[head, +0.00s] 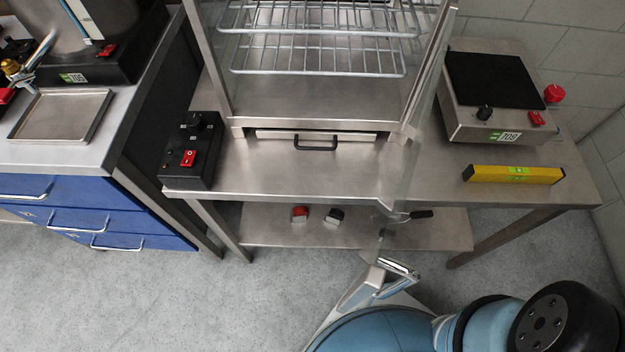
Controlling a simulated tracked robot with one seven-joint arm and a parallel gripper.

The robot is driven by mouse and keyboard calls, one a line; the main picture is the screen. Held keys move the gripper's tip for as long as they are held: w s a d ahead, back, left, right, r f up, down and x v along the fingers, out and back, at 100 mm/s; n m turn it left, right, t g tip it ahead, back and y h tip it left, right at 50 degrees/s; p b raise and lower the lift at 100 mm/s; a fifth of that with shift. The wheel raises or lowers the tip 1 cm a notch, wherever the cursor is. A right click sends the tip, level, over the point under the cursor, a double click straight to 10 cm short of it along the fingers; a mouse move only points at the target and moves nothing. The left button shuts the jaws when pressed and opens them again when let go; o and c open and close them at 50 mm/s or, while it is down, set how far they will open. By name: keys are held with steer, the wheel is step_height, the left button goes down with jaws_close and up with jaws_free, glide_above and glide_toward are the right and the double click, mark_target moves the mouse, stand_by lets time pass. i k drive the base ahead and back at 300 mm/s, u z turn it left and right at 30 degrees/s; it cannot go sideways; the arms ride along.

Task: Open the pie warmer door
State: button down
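The pie warmer (310,98) is a steel and glass cabinet on the steel table, with wire racks inside. Its front looks open to me. The glass door (397,185) stands swung out from the right side of the cabinet towards me, seen nearly edge-on. The lower part of the door reaches past the table's front edge. My gripper (393,270) is low in front of the table, close to the near end of the glass. Whether it touches the door, and how far its fingers are apart, I cannot tell.
A drawer handle (316,143) sits below the cabinet. A black switch box (191,150) stands left of it. A hot plate (490,95) and a yellow spirit level (513,174) are on the right. Small items lie on the lower shelf (270,225). The floor in front is clear.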

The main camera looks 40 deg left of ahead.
mark_target(366, 279)
steer(key=k, duration=2.65)
steer(key=u, duration=0.75)
steer(key=i, duration=1)
steer(key=z, duration=0.15)
